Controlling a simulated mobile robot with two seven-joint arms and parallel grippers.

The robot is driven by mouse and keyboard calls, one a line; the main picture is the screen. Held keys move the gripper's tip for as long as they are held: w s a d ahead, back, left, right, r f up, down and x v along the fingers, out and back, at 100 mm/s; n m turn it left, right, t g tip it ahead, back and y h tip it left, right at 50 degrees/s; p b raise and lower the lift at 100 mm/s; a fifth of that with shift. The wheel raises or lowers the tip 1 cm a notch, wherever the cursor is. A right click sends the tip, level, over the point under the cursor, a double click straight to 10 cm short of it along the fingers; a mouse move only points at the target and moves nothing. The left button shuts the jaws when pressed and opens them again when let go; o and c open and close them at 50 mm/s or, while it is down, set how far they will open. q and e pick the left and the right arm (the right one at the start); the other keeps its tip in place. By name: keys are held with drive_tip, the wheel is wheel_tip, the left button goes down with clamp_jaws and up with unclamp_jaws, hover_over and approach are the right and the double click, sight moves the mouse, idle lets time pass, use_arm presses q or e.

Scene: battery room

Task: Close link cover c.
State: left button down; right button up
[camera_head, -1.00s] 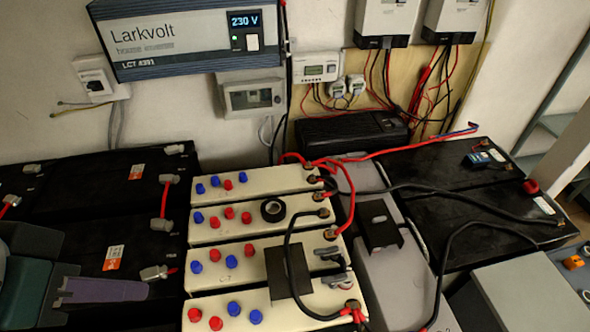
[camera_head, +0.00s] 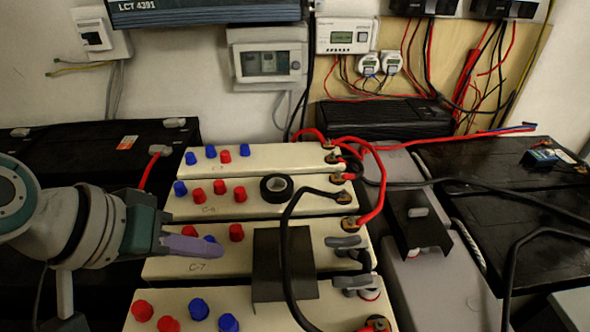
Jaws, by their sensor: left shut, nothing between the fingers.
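My right gripper is out of view.
A tape roll (camera_head: 276,188) lies on the C-6 battery. Red cables (camera_head: 377,190) arch over the right ends. Another black bracket (camera_head: 420,222) is on the grey unit at right.

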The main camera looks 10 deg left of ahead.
sight(275, 256)
use_arm(q)
drive_tip(key=shift+w+d+f+b, duration=0.25)
drive_tip(key=shift+w+d+f, duration=0.45)
drive_tip(key=shift+d, duration=0.3)
drive_tip(key=shift+w+d+f+b, duration=0.3)
drive_tip(key=shift+w+d+f, duration=0.3)
drive_tip(key=shift+d+f, duration=0.3)
drive_tip(key=shift+w+d+f+b, duration=0.25)
drive_tip(key=shift+w+d+f, duration=0.4)
drive_tip(key=shift+d, duration=0.4)
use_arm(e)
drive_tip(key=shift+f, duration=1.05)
use_arm(q)
drive_tip(key=shift+a, duration=0.1)
